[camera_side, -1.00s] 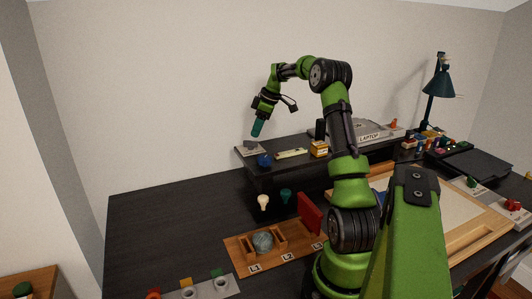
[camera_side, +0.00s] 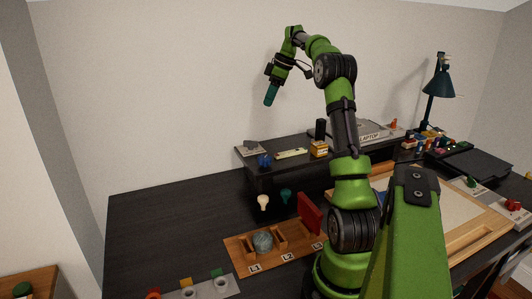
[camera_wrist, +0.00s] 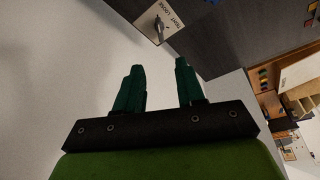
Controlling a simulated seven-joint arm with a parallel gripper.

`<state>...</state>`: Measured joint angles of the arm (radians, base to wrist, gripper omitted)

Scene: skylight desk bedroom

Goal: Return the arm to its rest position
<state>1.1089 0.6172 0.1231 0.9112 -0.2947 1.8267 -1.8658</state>
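My green arm is raised over the dark desk. My gripper (camera_side: 271,95) points down in front of the wall, well above the raised shelf. In the wrist view my gripper (camera_wrist: 158,80) shows two dark green fingers standing apart with nothing between them. It touches nothing.
A wooden tray (camera_side: 240,252) with a round grey item (camera_side: 262,241) lies on the desk. A lamp (camera_side: 439,82) stands at the right. The air around my gripper is clear.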

